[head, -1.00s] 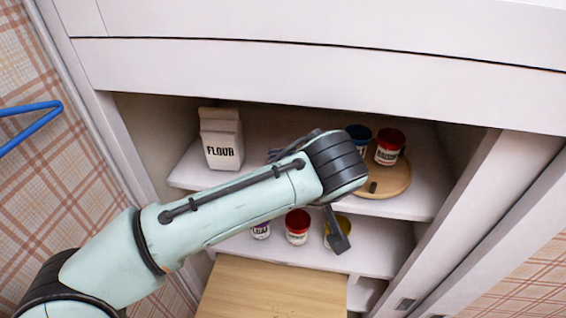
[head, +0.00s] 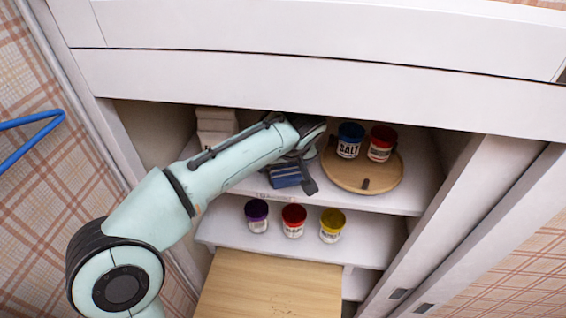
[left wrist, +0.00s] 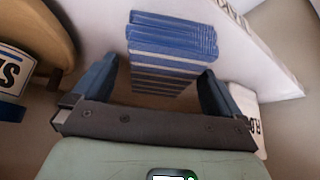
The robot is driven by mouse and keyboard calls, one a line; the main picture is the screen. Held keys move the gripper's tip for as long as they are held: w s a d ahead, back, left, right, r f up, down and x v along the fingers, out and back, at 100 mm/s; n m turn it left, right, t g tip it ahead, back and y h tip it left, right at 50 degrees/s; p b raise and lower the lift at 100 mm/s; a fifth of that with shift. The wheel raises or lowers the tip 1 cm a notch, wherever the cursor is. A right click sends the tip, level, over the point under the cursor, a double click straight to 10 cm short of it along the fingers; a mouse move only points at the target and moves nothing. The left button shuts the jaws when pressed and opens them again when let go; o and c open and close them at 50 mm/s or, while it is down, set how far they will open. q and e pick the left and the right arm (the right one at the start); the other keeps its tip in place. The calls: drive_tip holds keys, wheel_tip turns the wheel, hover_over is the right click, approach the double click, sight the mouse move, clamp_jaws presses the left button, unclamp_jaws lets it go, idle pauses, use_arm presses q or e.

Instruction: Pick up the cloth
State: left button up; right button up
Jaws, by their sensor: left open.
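The cloth (left wrist: 165,55) is a folded blue and pale striped stack on the upper shelf. In the left wrist view it lies ahead of and between the fingers of my left gripper (left wrist: 157,72), which is open and not closed on it. In the head view the cloth (head: 285,174) shows as a small blue patch below my left wrist, partly hidden by my gripper. Whether a finger touches it I cannot tell. My right gripper is in neither view.
On the upper shelf, a round wooden board (head: 362,178) with blue salt (head: 350,140) and red jars (head: 381,143) stands right of the cloth; a flour bag (head: 214,125) stands left, partly hidden. Purple (head: 256,215), red (head: 293,220) and yellow jars (head: 332,225) stand below.

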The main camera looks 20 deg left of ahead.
use_arm(q)
drive_tip(key=shift+s, duration=0.1)
drive_tip(key=shift+f, duration=0.2)
drive_tip(key=c, duration=1.1)
drive_tip(key=shift+o, duration=0.2)
drive_tip(key=shift+r, duration=0.1)
